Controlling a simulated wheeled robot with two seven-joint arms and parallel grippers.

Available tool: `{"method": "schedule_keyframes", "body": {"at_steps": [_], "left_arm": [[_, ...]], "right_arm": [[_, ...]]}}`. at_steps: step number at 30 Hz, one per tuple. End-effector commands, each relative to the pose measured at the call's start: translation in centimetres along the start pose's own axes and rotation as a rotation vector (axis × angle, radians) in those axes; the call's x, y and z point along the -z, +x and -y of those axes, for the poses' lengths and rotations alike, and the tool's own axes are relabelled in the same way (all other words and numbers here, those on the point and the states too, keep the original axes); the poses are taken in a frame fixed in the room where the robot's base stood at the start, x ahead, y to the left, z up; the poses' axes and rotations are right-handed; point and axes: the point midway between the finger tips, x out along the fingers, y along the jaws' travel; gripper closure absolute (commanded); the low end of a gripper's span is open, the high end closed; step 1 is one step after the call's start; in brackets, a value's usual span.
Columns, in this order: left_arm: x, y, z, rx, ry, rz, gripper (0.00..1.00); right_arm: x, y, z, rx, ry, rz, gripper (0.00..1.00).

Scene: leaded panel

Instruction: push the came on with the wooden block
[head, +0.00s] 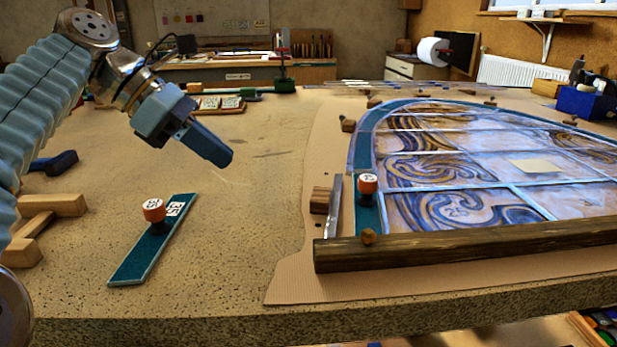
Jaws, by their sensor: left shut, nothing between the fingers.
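A thin silver strip that looks like the came (334,208) is at the left edge of the leaded panel (440,172), near its front corner. A small wooden block (319,200) is just left of the strip; I cannot tell whether they touch. My left gripper (222,158) is shut and empty, above the bench to the left of the panel, apart from block and strip. A teal glass strip (128,264) marked 35 lies on the bench below it, with an orange-topped knob (153,210) on it. My right gripper is out of view.
A dark wooden bar (450,246) lies along the panel's front edge. Another orange-topped knob (367,184) stands on the panel's left border. Wooden pieces (52,205) lie at the far left. The bench between the glass strip and the panel board is clear.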

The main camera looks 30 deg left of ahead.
Motion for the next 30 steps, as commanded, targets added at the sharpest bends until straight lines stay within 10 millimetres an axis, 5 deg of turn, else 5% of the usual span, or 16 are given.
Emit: {"method": "schedule_keyframes", "body": {"at_steps": [5, 17, 30], "left_arm": [[0.2, 1.9, 0.1, 0.003, 0.001, 0.0, 1.0], [0.2, 10.2, 0.1, 0.003, 0.001, -0.001, 1.0], [-2.9, 12.7, 0.1, 0.0, 0.001, 0.0, 1.0]], "right_arm": [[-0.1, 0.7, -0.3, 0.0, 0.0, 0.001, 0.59], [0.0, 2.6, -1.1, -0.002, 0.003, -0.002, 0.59], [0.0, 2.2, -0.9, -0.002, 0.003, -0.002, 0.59]]}}
